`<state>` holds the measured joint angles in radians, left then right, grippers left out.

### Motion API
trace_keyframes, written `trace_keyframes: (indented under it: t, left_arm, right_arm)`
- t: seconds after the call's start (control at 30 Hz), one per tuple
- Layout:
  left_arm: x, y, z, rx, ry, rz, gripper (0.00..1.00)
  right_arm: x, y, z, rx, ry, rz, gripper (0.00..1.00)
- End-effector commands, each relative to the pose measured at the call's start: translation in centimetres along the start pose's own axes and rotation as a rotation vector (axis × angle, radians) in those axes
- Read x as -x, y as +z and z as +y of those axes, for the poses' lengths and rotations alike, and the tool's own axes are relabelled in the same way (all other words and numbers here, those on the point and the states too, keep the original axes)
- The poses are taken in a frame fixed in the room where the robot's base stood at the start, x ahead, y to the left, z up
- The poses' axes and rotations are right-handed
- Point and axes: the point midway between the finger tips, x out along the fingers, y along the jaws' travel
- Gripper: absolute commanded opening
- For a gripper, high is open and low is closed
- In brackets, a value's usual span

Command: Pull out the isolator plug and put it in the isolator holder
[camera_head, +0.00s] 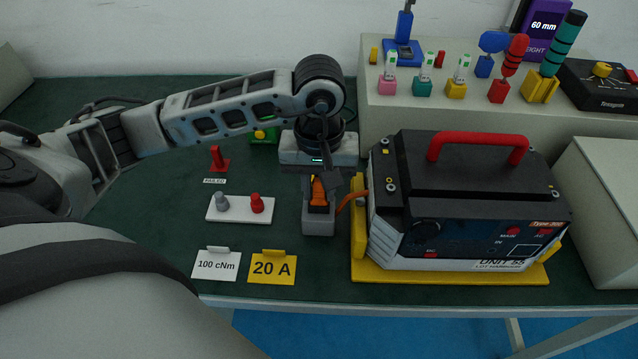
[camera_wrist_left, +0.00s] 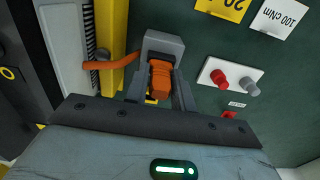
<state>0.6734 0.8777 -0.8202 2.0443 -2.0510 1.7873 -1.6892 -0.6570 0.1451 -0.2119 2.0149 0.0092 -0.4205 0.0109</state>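The orange isolator plug (camera_head: 318,192) sits in an upright grey holder (camera_head: 318,226) left of the black-and-white unit (camera_head: 465,205). An orange cable (camera_head: 350,199) runs from the unit's left side to the holder. My left gripper (camera_head: 319,188) points down over the holder, fingers on either side of the plug. In the left wrist view, the plug (camera_wrist_left: 160,78) lies between the two grey fingers, with the grey holder (camera_wrist_left: 164,42) just beyond. Whether the fingers press on the plug I cannot tell. My right gripper is not in view.
The unit stands on a yellow base (camera_head: 450,276) close to the right of the gripper. A white tray (camera_head: 239,208) with grey and red caps, and cards reading 100 cNm (camera_head: 216,264) and 20 A (camera_head: 272,267), lie left. A raised shelf (camera_head: 420,110) holds tools behind.

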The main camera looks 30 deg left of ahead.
Motion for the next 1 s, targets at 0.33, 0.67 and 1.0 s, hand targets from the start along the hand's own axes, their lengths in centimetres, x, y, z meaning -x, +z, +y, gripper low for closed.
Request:
trace_keyframes:
  t: [0.33, 0.67, 1.0]
  left_arm:
    - [0.06, -0.01, -0.01, 0.000, 0.000, 0.000, 0.00]
    - [0.41, -0.02, -0.02, 0.000, -0.001, 0.001, 0.00]
    - [0.88, -0.04, -0.02, 0.000, 0.000, 0.001, 0.00]
  right_arm:
    - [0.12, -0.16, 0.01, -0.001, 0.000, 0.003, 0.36]
    - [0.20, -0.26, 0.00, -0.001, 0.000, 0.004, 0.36]
    - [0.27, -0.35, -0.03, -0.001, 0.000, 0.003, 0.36]
